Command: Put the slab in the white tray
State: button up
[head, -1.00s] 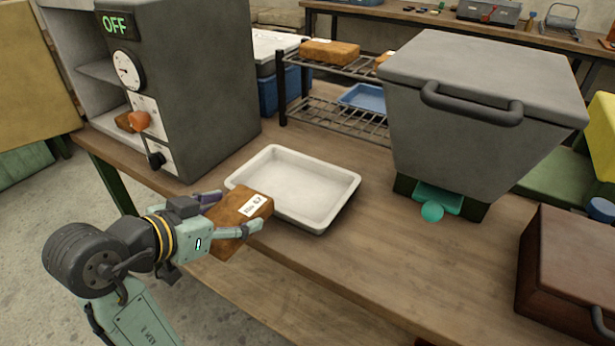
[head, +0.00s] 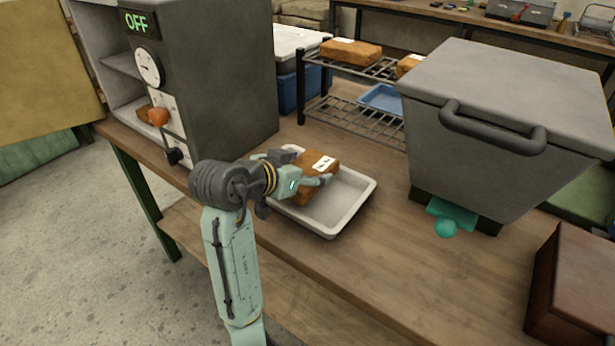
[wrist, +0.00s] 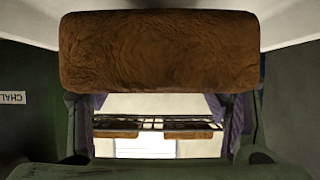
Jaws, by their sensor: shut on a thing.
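The brown slab (head: 309,190), with a white label on top, is held in my gripper (head: 297,176) over the left part of the white tray (head: 345,210). My gripper is shut on the slab from its sides. In the wrist view the slab (wrist: 158,52) spans the upper middle between my fingers. The tray lies on the wooden bench, and its right side is bare. I cannot tell whether the slab's underside touches the tray floor.
A grey machine with an OFF display (head: 205,80) stands left behind the tray. A wire rack (head: 355,115) with more brown slabs is behind it. A large grey lidded bin (head: 510,120) stands to the right, and a dark red box (head: 575,285) at the front right.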

jog(key=shift+w+d, duration=0.2)
jog(key=shift+w, duration=0.05)
jog(key=shift+f+p, duration=0.3)
jog(key=shift+f, duration=1.45)
jog(key=shift+f, duration=0.1)
jog(key=o, duration=1.5)
jog(key=shift+f, duration=0.1)
jog(key=shift+o, duration=0.2)
jog(key=shift+r, duration=0.3)
jog(key=shift+s+a, duration=0.25)
jog(key=b+v, duration=0.1)
jog(key=v, duration=1)
jog(key=shift+s, duration=0.15)
